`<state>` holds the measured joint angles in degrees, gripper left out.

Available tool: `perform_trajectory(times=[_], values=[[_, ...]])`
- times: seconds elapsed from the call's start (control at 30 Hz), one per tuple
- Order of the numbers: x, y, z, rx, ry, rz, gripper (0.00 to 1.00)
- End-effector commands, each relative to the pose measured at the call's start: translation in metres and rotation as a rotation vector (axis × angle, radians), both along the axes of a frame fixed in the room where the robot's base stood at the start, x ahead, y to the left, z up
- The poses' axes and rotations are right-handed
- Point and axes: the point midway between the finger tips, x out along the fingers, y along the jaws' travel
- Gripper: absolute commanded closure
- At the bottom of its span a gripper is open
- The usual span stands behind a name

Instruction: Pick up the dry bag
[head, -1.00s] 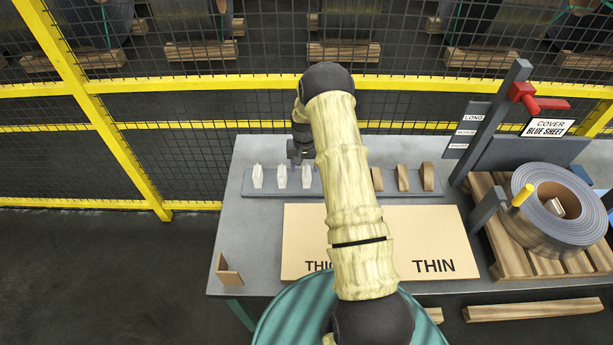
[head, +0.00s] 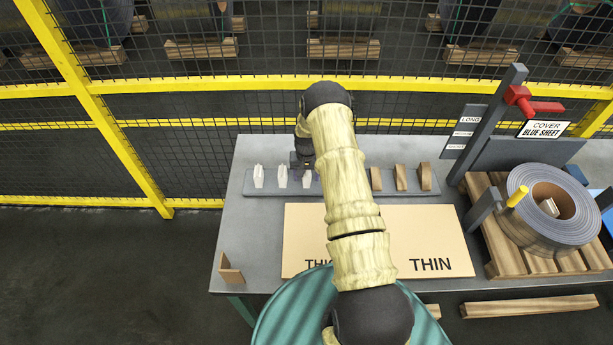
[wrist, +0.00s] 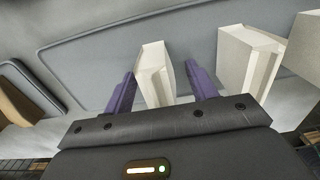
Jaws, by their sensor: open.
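White dry bags stand in a row at the left part of a grey rack (head: 350,190) on the table. Two of them, the left bag (head: 258,177) and the middle bag (head: 282,178), show clearly in the head view; the third is mostly hidden by my arm. My gripper (head: 303,165) is down at that third bag. In the wrist view, my open purple fingers (wrist: 160,80) stand one on each side of a white bag (wrist: 153,72), with a visible gap at the right finger. Another white bag (wrist: 245,58) stands to the right of them.
Several brown blocks (head: 401,178) stand on the rack's right part. A cardboard sheet (head: 430,235) marked THIN lies in front. A steel strip coil (head: 540,225) sits on a pallet at the right. A small brown bracket (head: 229,270) stands at the table's front left. A yellow-framed fence runs behind.

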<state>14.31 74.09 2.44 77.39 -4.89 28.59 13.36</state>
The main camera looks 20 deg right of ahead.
Motion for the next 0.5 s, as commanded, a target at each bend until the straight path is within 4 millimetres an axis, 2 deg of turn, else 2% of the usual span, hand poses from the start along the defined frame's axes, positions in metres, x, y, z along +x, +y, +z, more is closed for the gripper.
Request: perform_trajectory(times=[0.13,0.37,0.4,0.5], values=[[-0.0001,0.0,0.0002,0.0,0.0,0.0,0.43],[-0.0001,0.0,0.0003,0.0,0.0,0.0,0.88],[-0.0001,0.0,0.0003,0.0,0.0,0.0,0.91],[0.0,0.0001,0.0003,0.0,0.0,0.0,0.91]])
